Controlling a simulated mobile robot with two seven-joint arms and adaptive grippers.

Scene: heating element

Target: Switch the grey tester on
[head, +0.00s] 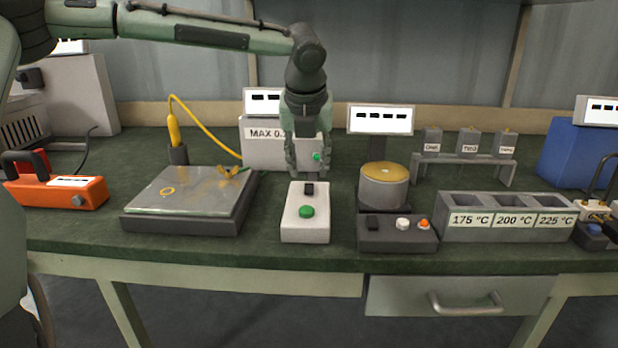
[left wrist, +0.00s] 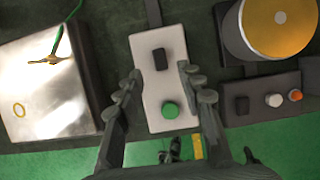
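A light grey box labelled "MAX 0." (head: 262,152) with a display above it stands behind my left gripper, which hides part of its label. A green spot shows beside the fingers. A pale box (head: 293,231) with a black switch (head: 309,188) and a green button (head: 307,211) lies in front. I cannot tell for sure which is the grey tester. My left gripper (head: 305,168) points down over the pale box's back end. In the left wrist view its fingers (left wrist: 159,72) are apart, either side of the pale box (left wrist: 150,108), with nothing held. My right gripper is out of view.
A flat plate (head: 137,221) lies left of the pale box. A grey control base (head: 385,235) with a gold-topped cylinder (head: 384,186) stands close on its right. Further right is a three-slot block (head: 453,233). The table's front edge is close.

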